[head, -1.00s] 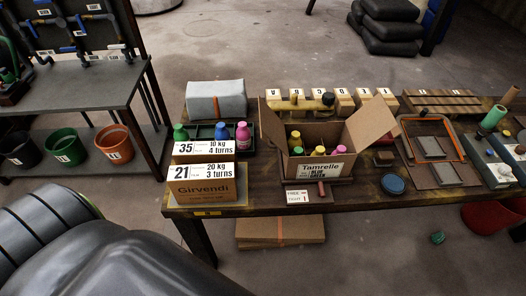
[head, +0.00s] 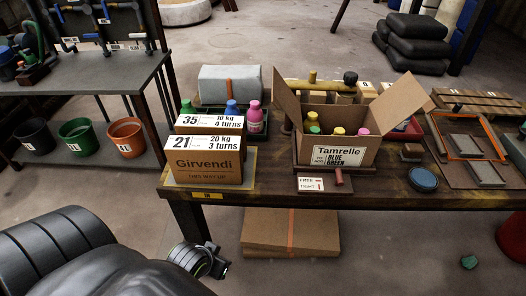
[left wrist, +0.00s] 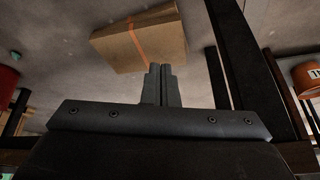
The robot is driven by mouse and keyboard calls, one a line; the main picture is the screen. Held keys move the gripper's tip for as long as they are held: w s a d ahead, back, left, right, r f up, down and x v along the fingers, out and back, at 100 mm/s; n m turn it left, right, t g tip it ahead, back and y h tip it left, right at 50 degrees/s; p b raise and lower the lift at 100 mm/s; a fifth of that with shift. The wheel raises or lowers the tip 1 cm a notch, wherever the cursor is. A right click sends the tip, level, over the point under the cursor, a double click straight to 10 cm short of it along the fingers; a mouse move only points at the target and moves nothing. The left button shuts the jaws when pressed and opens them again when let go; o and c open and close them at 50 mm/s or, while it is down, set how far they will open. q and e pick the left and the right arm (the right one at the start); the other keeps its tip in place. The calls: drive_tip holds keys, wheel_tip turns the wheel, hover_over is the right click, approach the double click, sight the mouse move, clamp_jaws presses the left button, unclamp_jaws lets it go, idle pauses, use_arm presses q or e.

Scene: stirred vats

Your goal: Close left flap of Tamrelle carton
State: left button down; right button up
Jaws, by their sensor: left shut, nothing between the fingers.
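The Tamrelle carton (head: 338,156) stands on the table with its top open. Its left flap (head: 287,98) stands up and leans outward to the left. Its right flap (head: 399,102) slants out to the right. Bottles with green, yellow and pink caps (head: 338,130) show inside. My left gripper (head: 222,268) is in front of and below the table edge, well apart from the carton. In the left wrist view its fingers (left wrist: 160,84) are together with nothing between them. My right gripper is not in view.
The Girvendi box (head: 205,168) and a second labelled box stand left of the carton. A small sign (head: 311,184) and a dark red handle (head: 339,177) are at its front. Flat cardboard (head: 290,232) lies under the table. A blue lid (head: 423,178) lies to the right.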

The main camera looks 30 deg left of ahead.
use_arm(q)
drive_tip(key=w+d+r+n+t+h+b, duration=0.2)
drive_tip(key=w+r+n+t+h, duration=0.2)
drive_tip(key=w+r+n+t, duration=0.6)
drive_tip(key=w+a+r+n+t, duration=0.1)
drive_tip(key=a+r+n+t, duration=0.1)
drive_tip(key=r, duration=0.3)
drive_tip(key=w+a+r+n+t, duration=0.1)
drive_tip(key=a+r+n+t, duration=0.2)
drive_tip(key=r, duration=0.3)
drive_tip(key=w+a+r+n+t, duration=0.2)
drive_tip(key=r+n, duration=0.2)
drive_tip(key=r, duration=0.2)
drive_tip(key=shift+w+a+n+t, duration=0.1)
drive_tip(key=shift+a+n+t, duration=0.15)
drive_tip(key=shift+n+t, duration=0.15)
drive_tip(key=shift+w+r, duration=0.1)
drive_tip(key=d+p+x, duration=0.1)
drive_tip(key=p+x, duration=0.1)
drive_tip(key=x, duration=0.4)
drive_tip(key=d+r+p+x, duration=0.1)
drive_tip(key=p+x, duration=0.2)
drive_tip(key=x, duration=0.3)
drive_tip(key=shift+s+d, duration=0.25)
drive_tip(key=shift+d, duration=0.1)
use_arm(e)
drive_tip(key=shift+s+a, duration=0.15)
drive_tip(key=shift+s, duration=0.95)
